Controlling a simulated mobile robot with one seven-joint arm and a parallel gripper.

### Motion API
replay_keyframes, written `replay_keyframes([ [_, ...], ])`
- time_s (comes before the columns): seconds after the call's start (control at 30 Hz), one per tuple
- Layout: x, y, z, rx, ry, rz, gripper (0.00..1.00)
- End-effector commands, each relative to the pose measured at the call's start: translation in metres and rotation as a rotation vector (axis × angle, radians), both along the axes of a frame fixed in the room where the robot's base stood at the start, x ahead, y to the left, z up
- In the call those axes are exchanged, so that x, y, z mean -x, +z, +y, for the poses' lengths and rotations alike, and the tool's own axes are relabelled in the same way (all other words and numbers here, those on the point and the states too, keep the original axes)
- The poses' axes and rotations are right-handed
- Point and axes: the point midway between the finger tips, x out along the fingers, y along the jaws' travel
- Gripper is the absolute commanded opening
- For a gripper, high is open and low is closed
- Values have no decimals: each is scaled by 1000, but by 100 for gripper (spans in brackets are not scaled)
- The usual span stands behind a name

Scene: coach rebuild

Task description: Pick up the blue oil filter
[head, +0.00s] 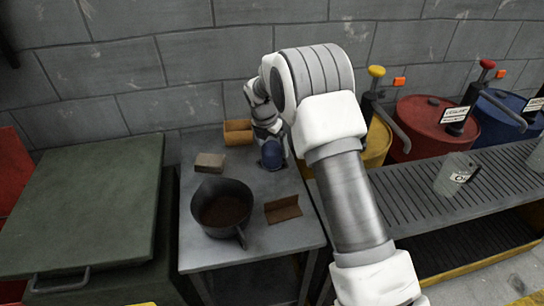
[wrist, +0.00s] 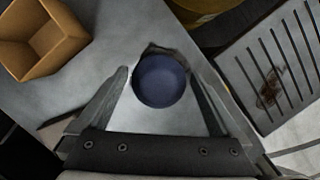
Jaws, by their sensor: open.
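The blue oil filter (head: 272,153) stands on the grey metal table (head: 270,241), towards its back right, in the head view. In the wrist view the round blue filter (wrist: 161,80) lies between the two fingers of my gripper (wrist: 162,77). The fingers are spread, with a gap visible on the left side of the filter. A dark ragged shape shows just behind the filter, and I cannot tell what it is. In the head view my arm hides part of the area right of the filter.
An open brown box (head: 238,132) stands left of the filter and also shows in the wrist view (wrist: 40,62). A small tan block (head: 209,162), a dark pan (head: 222,203) and a folded brown piece (head: 283,209) are on the table. A slatted bench (head: 420,190) and drums stand right.

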Motion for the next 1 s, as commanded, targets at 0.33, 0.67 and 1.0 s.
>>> replay_keyframes([
  [0.33, -6, -44, -3, 1, 1, 1, 100],
  [0.67, -6, -43, -3, 1, 1, 1, 73],
  [1.0, -6, -43, -3, 0, 1, 2, 12],
])
